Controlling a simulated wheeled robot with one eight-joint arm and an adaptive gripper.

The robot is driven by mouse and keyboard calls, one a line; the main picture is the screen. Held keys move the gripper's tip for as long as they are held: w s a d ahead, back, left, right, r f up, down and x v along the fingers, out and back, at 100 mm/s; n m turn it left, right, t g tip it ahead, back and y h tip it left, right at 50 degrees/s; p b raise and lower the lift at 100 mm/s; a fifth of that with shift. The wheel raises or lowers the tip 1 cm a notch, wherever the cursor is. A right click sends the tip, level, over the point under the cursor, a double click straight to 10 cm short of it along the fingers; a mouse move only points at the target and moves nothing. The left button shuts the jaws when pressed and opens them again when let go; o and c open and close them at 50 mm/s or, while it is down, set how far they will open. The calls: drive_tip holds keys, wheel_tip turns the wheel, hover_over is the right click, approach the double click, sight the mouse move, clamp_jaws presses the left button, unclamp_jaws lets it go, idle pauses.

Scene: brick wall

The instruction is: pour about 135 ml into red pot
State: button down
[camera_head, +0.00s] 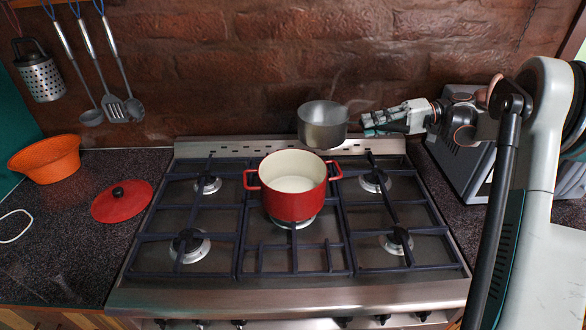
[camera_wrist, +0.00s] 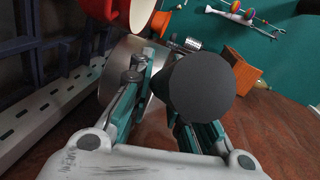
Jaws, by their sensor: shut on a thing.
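The red pot (camera_head: 294,204) stands on the middle of the stove, with some whitish contents inside. A grey metal saucepan (camera_head: 322,128) hangs in the air just behind and right of the pot, near the back wall. It looks about upright, and no stream shows. My gripper (camera_head: 368,124) reaches in from the right and is shut on the saucepan's handle. In the wrist view, the dark round handle end (camera_wrist: 202,88) sits between my fingers and hides part of the saucepan (camera_wrist: 122,68). Part of the red pot (camera_wrist: 104,22) shows at the top left. The saucepan's contents cannot be made out.
The stove (camera_head: 290,293) has dark raised grates around the pot. A red lid (camera_head: 121,202) and an orange bowl (camera_head: 45,160) lie on the left counter. Utensils (camera_head: 95,70) hang on the brick wall. A grey box-like appliance (camera_head: 462,165) stands at the right.

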drive_tip(key=s+a+r+n+t+h+p, duration=0.2)
drive_tip(key=s+a+n+t+h+p, duration=0.2)
drive_tip(key=s, duration=0.5)
drive_tip(key=shift+s+a+r+n+t+h+p, duration=0.15)
drive_tip(key=shift+s+a+n+t+h+p, duration=0.2)
drive_tip(key=shift+a+n+h+p, duration=0.9)
drive_tip(key=shift+n+y+p, duration=0.25)
drive_tip(key=shift+n+p, duration=0.1)
drive_tip(key=shift+p, duration=0.3)
